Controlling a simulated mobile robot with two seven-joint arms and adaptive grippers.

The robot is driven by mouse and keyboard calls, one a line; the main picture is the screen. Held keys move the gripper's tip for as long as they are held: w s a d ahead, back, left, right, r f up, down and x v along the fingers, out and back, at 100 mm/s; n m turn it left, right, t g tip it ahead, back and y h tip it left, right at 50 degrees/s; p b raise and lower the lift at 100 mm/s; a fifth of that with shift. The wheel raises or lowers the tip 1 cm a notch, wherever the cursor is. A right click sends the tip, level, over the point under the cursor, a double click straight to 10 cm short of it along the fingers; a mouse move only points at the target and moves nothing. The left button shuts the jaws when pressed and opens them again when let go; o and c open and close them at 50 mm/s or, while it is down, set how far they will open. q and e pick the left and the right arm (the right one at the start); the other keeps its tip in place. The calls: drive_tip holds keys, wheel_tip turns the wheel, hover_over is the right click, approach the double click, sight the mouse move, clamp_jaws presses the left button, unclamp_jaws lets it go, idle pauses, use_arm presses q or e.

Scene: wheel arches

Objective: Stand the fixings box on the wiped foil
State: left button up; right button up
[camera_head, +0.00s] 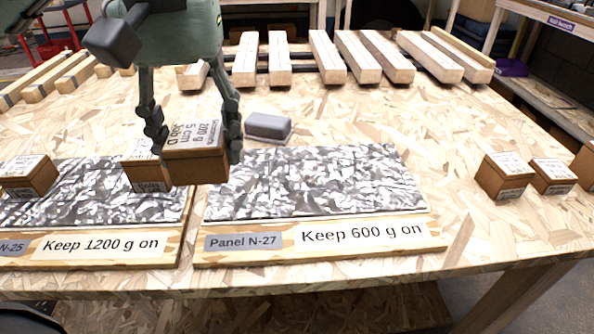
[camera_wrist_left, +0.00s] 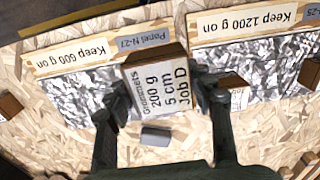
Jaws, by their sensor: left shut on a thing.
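My left gripper (camera_head: 193,140) is shut on a brown box (camera_head: 195,166) with a white label. In the left wrist view the held box (camera_wrist_left: 155,82) reads 200 g, 5 cm, Job D; its top word looks like Grommets. It appears raised, in front of the gap between two panels and the left end of Panel N-27's foil. That crinkled silver foil (camera_head: 310,185) is bare, on a board marked "Keep 600 g on"; it also shows in the left wrist view (camera_wrist_left: 75,97). I cannot tell from its surface whether it is wiped. My right gripper is not in view.
The neighbouring foil (camera_head: 90,190), marked "Keep 1200 g on", carries a box at left (camera_head: 28,177) and another (camera_head: 146,172) close behind the held box. A grey block (camera_head: 268,126) lies behind Panel N-27. Several boxes (camera_head: 505,177) stand at right. Timber lengths (camera_head: 330,56) lie at the back.

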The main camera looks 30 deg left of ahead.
use_arm(q)
drive_tip(key=shift+s+a+f, duration=0.1)
drive_tip(key=shift+s+a, duration=0.05)
drive_tip(key=shift+a, duration=0.1)
drive_tip(key=w+a+f, duration=0.1)
drive_tip(key=w+f, duration=0.3)
drive_tip(key=w, duration=0.2)
hover_over(246, 177)
wheel_tip(246, 177, down, 3)
drive_tip(key=shift+s+r+p, duration=0.1)
drive_tip(key=shift+p, duration=0.25)
drive_tip(key=shift+f, duration=0.25)
wheel_tip(246, 177, down, 3)
drive_tip(key=shift+f, duration=0.3)
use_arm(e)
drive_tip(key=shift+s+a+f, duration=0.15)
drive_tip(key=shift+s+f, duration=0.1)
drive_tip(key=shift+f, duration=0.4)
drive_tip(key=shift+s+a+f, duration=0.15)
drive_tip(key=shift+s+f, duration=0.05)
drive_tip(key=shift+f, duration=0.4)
use_arm(q)
drive_tip(key=shift+f, duration=0.1)
